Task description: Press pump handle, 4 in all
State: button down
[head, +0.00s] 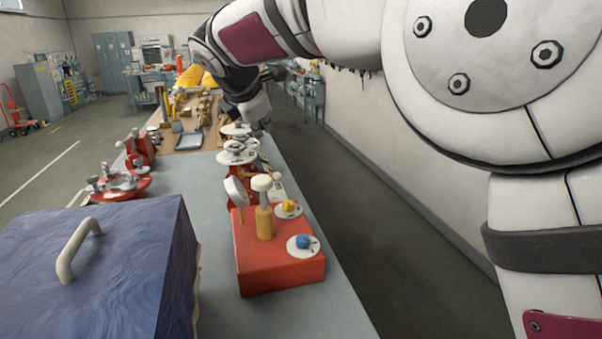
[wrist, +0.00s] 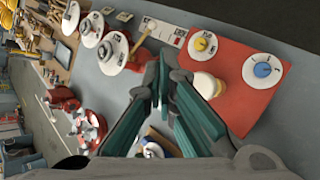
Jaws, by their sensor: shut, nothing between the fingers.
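The pump handle (head: 262,183) is a cream knob on top of a yellow cylinder (head: 265,223). It stands upright on a red box (head: 280,270) near the table's right edge. In the wrist view the cream knob (wrist: 207,85) is just right of my gripper (wrist: 163,60), whose teal fingers are together with nothing between them. Part of the cylinder is hidden behind the fingers there. In the head view my gripper hangs beyond the red box, over the far dials; its fingertips are hard to make out. I cannot tell how far down the handle is.
A yellow knob (head: 289,206) and a blue knob (head: 303,242) sit on dials beside the pump. A blue-topped box (head: 115,265) with a handle is at the near left. White discs (head: 237,152) stand farther back.

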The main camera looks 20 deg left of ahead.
jog(key=shift+w+d+r, duration=0.1)
jog(key=shift+r, duration=0.1)
jog(key=shift+f, duration=0.15)
jog(key=b, duration=0.5)
send_over(264, 180)
jog(key=f, duration=0.6)
jog(key=shift+w+f, duration=0.35)
jog(key=shift+f, duration=0.05)
jog(key=shift+s+f, duration=0.1)
jog(key=shift+f, duration=0.75)
jog(key=shift+f, duration=0.15)
jog(key=shift+f, duration=0.3)
jog(key=shift+f+b, duration=1.4)
jog(key=shift+f, duration=0.75)
dwell(2.4)
